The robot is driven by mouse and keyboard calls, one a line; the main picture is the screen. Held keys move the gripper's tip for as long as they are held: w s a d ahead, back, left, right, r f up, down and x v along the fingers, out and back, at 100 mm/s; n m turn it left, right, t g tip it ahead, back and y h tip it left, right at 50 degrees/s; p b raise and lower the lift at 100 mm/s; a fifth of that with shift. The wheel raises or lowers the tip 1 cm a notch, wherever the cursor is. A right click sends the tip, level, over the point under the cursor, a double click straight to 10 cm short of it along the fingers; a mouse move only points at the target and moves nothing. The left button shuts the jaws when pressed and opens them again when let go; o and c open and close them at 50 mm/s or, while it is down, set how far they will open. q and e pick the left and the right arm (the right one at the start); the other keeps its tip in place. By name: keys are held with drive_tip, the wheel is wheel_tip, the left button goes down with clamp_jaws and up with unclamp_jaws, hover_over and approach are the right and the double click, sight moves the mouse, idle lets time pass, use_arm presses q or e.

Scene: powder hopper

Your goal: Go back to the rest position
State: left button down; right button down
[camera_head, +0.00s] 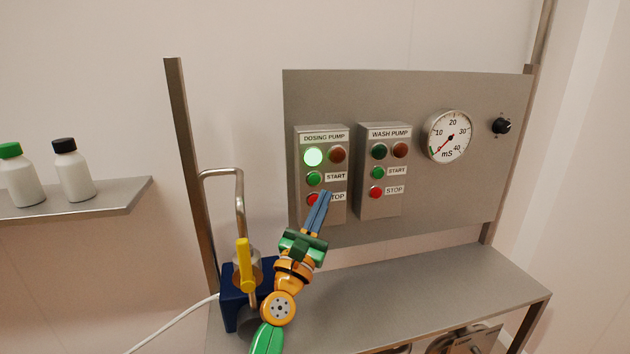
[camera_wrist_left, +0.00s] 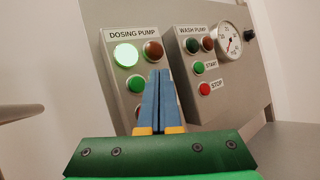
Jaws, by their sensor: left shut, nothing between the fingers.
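My left gripper (camera_head: 318,212) is shut and empty, with its blue fingers pointing up in front of the lower part of the dosing pump box (camera_head: 303,222). In the left wrist view its fingers (camera_wrist_left: 160,90) overlap the lower right of that box. The dosing pump's green lamp (camera_head: 313,156) is lit and the red lamp (camera_head: 338,154) beside it is dark. The green start button (camera_head: 314,178) is in clear view. The fingers partly cover the red stop button (camera_head: 311,200) and its label; whether they touch it I cannot tell. My right gripper is not in view.
The wash pump box (camera_head: 384,204), a gauge (camera_head: 447,137) and a black knob (camera_head: 502,126) are on the panel to the right. A yellow-handled valve (camera_head: 245,265) with a bent pipe stands close left of my arm. Bottles (camera_head: 75,172) stand on a left shelf. The bench (camera_head: 440,285) is clear.

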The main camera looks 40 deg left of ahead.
use_arm(q)
drive_tip(key=s+d+f+m+g+h, duration=0.3)
drive_tip(key=d+f+m+g+h, duration=0.5)
drive_tip(key=d+f+m, duration=0.9)
drive_tip(key=s+f+m+g+h, duration=0.1)
drive_tip(key=s+f+m+g, duration=0.3)
drive_tip(key=s+f+m, duration=0.5)
drive_tip(key=s+a+f+m+g+y, duration=0.1)
drive_tip(key=s+f+m+g+y, duration=0.1)
drive_tip(key=s+f+m+g, duration=0.35)
drive_tip(key=s+a+f+m+g+y, duration=0.1)
drive_tip(key=s+f+m+g+y, duration=0.15)
drive_tip(key=s+m, duration=0.6)
drive_tip(key=s+f+n, duration=0.1)
drive_tip(key=s+f, duration=0.2)
drive_tip(key=f, duration=0.6)
drive_tip(key=s+f+n, duration=0.1)
drive_tip(key=s+f, duration=0.1)
drive_tip(key=f, duration=0.6)
drive_tip(key=s+a+f+g, duration=0.2)
drive_tip(key=s+f, duration=0.8)
drive_tip(key=s, duration=0.2)
drive_tip(key=shift+f, duration=0.25)
